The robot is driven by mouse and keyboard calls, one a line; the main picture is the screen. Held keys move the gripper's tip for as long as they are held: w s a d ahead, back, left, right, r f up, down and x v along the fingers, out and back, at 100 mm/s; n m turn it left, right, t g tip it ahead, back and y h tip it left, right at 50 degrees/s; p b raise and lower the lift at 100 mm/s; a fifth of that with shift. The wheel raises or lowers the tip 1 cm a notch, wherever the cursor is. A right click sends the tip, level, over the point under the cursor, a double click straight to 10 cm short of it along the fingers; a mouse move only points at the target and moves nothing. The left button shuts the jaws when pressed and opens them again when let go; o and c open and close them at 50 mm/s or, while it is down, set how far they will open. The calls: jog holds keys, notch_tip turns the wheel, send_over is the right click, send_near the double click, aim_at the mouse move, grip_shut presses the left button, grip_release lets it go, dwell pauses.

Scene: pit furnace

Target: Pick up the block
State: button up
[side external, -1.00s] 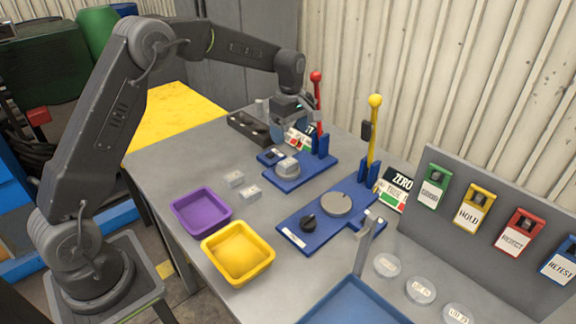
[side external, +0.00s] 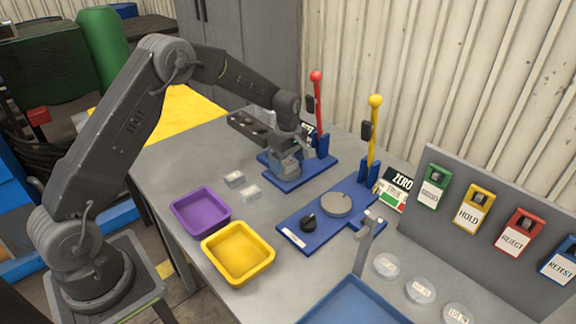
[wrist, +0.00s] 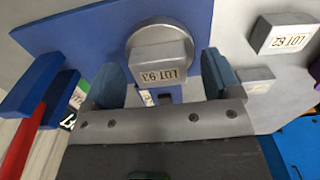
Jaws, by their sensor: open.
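A grey block labelled LOT 93 (wrist: 162,65) sits on a round metal pan (wrist: 160,32) on a blue base. My gripper (wrist: 161,76) is open, with one blue finger on each side of the block in the wrist view. I cannot tell whether the fingers reach down beside it or hover above. In the side view my gripper is over the far blue base (side external: 315,172) and largely hides the pan and block. Two other light blocks lie on the bench in front of that base: one (side external: 234,179) and another (side external: 251,193).
A red-knobbed lever (side external: 318,100) and a yellow-knobbed lever (side external: 373,130) stand upright near the gripper. A purple tray (side external: 201,211) and a yellow tray (side external: 238,253) sit at the front left. A second blue base with a dial (side external: 336,205) is nearer the camera.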

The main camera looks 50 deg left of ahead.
jog(key=shift+r, duration=0.1)
jog(key=c, duration=1.3)
